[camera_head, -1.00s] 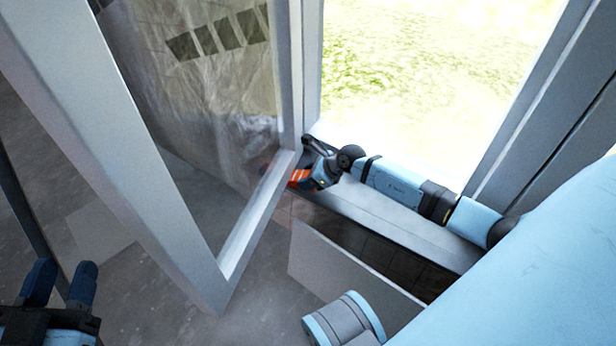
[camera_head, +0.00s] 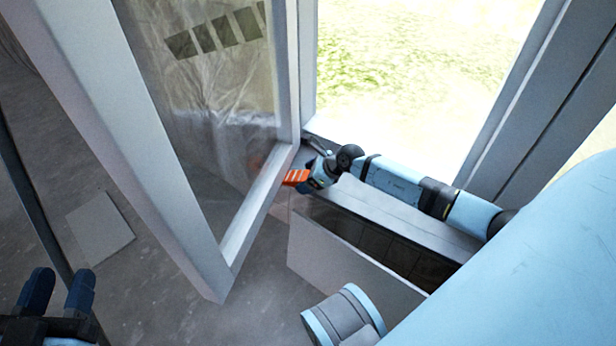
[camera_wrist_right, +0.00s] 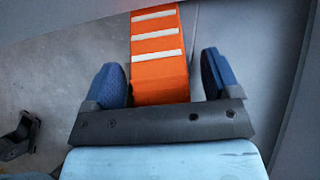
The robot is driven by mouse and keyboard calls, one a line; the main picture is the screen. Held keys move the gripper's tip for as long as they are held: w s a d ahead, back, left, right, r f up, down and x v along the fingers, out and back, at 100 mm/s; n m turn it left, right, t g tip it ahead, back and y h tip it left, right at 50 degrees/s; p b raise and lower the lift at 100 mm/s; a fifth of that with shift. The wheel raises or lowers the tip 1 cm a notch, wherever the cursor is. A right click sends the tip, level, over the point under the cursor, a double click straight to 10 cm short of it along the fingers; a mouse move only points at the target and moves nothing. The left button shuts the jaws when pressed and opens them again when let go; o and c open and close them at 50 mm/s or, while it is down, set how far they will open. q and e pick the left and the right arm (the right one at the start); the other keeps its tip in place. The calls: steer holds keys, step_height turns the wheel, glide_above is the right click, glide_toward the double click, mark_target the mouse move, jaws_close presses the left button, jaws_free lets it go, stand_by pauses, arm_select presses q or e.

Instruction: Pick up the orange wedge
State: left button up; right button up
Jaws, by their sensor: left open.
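The orange wedge (camera_head: 296,177) shows by the foot of the window frame in the head view, partly hidden by my right gripper (camera_head: 316,177). In the right wrist view the wedge (camera_wrist_right: 160,55) is orange with white stripes. It lies between the two blue fingers of my right gripper (camera_wrist_right: 162,82), its near end level with them. Gaps show between the wedge and both fingers, so the gripper is open around it. My left gripper (camera_head: 60,284) is at the lower left of the head view, open and empty, far from the wedge.
A glazed sash (camera_head: 268,188) stands swung open just left of my right gripper. The window sill (camera_head: 400,222) runs below my right arm. A pale panel (camera_head: 345,265) stands in front of it. A grey plate (camera_head: 100,225) lies on the floor at left.

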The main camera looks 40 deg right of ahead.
arm_select(q)
steer(key=shift+r, duration=0.1)
arm_select(e)
steer(key=shift+s+d+r, duration=0.1)
steer(key=shift+s+r, duration=0.1)
steer(key=shift+r, duration=0.05)
steer(key=p+v, duration=0.2)
steer(key=shift+s+d+r, duration=0.15)
steer(key=shift+r, duration=0.2)
arm_select(q)
steer(key=s+n+p, duration=0.1)
steer(key=s+d+n+g+p, duration=0.1)
steer(key=p, duration=0.1)
steer(key=s+n+g+p, duration=0.1)
steer(key=n, duration=0.1)
steer(key=shift+d+f+y, duration=0.35)
steer(key=shift+d+y, duration=0.05)
arm_select(e)
steer(key=v, duration=1)
steer(key=shift+s+d, duration=0.2)
